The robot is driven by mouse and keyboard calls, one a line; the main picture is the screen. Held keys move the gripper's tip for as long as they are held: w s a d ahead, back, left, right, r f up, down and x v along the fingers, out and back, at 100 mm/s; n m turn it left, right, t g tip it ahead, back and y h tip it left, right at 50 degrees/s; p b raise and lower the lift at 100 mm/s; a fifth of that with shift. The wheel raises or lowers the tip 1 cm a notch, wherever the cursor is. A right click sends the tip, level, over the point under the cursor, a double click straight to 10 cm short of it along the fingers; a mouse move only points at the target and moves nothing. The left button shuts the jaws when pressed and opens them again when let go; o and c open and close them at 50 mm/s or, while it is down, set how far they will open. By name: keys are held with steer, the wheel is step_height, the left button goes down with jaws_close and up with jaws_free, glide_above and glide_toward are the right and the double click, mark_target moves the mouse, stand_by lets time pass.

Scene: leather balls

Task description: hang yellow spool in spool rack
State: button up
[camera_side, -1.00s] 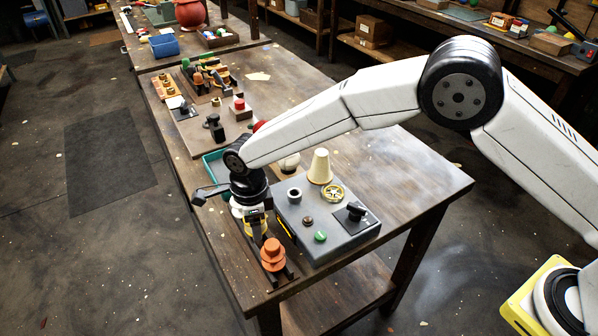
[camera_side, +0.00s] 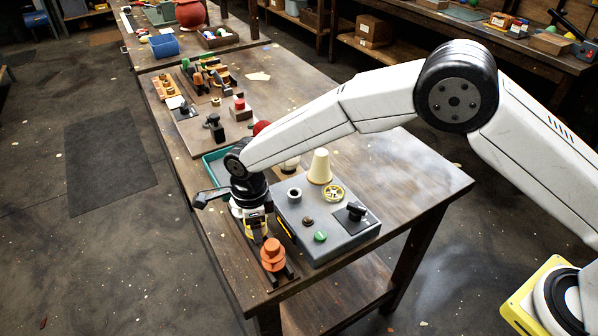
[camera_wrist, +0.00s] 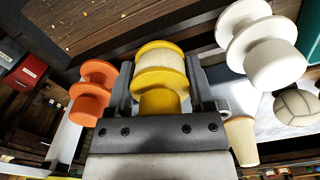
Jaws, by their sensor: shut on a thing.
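My gripper (camera_wrist: 160,72) is shut on the yellow spool (camera_wrist: 161,80), with a dark finger on each side of it in the wrist view. In the side view the gripper (camera_side: 254,224) points down over the dark spool rack (camera_side: 290,271) at the table's front left, and the yellow spool is mostly hidden. An orange spool (camera_side: 272,254) sits on the near end of the rack, and shows left of the gripper in the wrist view (camera_wrist: 92,92). A white spool (camera_wrist: 262,45) is on the other side. I cannot tell whether the yellow spool touches the rack.
A grey control box (camera_side: 335,238) with knobs and a green button (camera_side: 320,236) stands close to the right of the gripper. A cream cone (camera_side: 320,167) stands behind it. A teal tray (camera_side: 215,168) lies behind the gripper. The table's right side is clear.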

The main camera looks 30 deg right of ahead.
steer(key=shift+f, duration=0.55)
stand_by(0.4)
steer(key=o, duration=1.3)
steer(key=shift+c, duration=0.2)
steer(key=shift+r, duration=0.15)
steer(key=shift+r, duration=3.75)
